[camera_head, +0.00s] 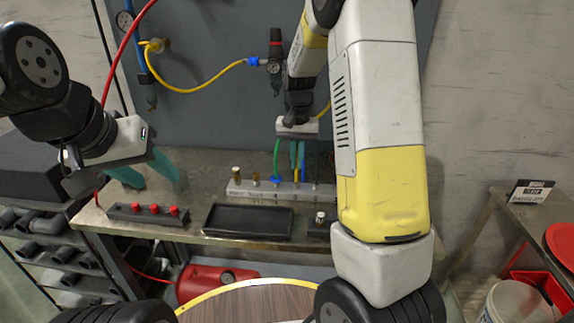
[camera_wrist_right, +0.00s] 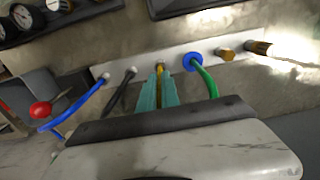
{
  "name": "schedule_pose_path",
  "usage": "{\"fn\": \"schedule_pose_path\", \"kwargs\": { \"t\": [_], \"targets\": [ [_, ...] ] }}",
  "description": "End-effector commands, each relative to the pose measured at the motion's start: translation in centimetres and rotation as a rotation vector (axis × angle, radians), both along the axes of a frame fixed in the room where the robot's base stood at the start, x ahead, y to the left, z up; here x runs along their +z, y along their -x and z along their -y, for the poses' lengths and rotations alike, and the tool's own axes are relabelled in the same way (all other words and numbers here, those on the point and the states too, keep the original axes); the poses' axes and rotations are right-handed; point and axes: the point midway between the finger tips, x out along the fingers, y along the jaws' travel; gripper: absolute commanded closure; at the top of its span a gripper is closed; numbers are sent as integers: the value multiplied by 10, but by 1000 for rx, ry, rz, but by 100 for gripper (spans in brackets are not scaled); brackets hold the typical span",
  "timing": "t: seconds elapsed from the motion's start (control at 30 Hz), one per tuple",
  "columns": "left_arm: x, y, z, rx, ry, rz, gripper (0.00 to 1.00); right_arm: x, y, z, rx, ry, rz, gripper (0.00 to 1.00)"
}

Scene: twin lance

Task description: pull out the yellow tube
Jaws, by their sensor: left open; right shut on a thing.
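The yellow tube (camera_head: 297,175) stands in a grey block (camera_head: 262,189) on the bench, between the green tube (camera_head: 276,162) and a dark one. My right gripper (camera_head: 297,160) is above the block with its teal fingers shut on the yellow tube. In the right wrist view the yellow tube (camera_wrist_right: 160,70) runs from its hole in the block (camera_wrist_right: 128,74) in between the fingertips (camera_wrist_right: 160,82); the part behind the fingers is hidden. My left gripper (camera_head: 146,172) is open and empty at the left, over the bench, well apart from the block.
In the right wrist view, the green tube (camera_wrist_right: 206,80) with its blue collar is right of the fingers; black (camera_wrist_right: 120,92) and blue (camera_wrist_right: 88,100) tubes are left. A black tray (camera_head: 248,221) and a holder with red knobs (camera_head: 147,213) lie in front. A yellow hose (camera_head: 195,88) hangs behind.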

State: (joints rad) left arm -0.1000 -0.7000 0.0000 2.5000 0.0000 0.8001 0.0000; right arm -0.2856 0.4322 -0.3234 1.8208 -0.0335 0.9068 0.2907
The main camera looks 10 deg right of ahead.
Motion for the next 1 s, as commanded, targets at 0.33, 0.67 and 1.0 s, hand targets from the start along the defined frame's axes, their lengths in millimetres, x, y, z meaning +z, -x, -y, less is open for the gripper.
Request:
{"fn": "schedule_pose_path", "kwargs": {
  "t": [0.33,0.67,1.0],
  "targets": [
    [0,0,0,0,0,0,52,6,0,0,0,0,0,100],
    [0,0,0,0,0,0,52,22,0,0,0,-1,1,100],
    [0,0,0,0,0,0,52,36,0,0,0,0,1,100]
  ]
}}
